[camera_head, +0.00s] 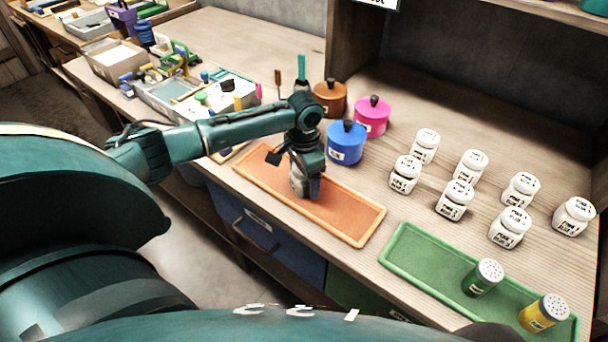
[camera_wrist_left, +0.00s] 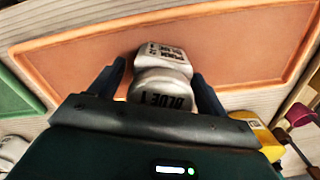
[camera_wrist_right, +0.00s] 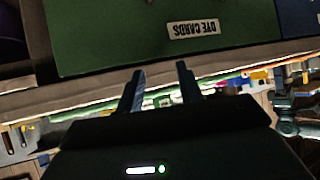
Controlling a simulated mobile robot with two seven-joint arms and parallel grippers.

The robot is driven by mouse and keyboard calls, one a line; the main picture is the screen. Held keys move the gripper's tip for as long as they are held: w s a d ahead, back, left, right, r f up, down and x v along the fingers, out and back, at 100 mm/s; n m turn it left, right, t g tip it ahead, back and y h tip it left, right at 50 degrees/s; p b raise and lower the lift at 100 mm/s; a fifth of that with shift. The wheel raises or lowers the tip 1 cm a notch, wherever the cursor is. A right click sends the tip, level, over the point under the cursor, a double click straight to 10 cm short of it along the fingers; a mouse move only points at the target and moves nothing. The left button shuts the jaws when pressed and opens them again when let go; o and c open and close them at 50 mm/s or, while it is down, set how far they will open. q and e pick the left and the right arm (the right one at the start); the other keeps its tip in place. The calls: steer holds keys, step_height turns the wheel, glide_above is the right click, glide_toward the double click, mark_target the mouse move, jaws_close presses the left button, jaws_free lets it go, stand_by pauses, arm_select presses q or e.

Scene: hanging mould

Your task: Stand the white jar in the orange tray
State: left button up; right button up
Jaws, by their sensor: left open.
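A white jar (camera_wrist_left: 162,75) labelled blue is inside the orange tray (camera_wrist_left: 60,55), between the fingers of my left gripper (camera_wrist_left: 160,72). In the head view my left gripper (camera_head: 306,192) reaches down into the orange tray (camera_head: 360,235), and only a little of the jar shows beside it. The left fingers are open, one on each side of the jar, with gaps showing. The jar seems to rest on the tray floor; its exact tilt is hard to tell. My right gripper (camera_wrist_right: 160,72) is open and empty, in front of a green drawer front.
Several white jars (camera_head: 459,199) stand on the bench at right. A green tray (camera_head: 425,270) holds a green shaker (camera_head: 483,278) and a yellow shaker (camera_head: 544,313). Blue (camera_head: 346,143), pink (camera_head: 371,117) and brown (camera_head: 330,98) lidded pots stand just behind the orange tray.

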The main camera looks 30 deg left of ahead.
arm_select(q)
step_height(320, 180, up, 12)
steer(key=shift+r, duration=0.25)
stand_by(0.4)
steer(key=shift+s+f, duration=0.1)
stand_by(0.4)
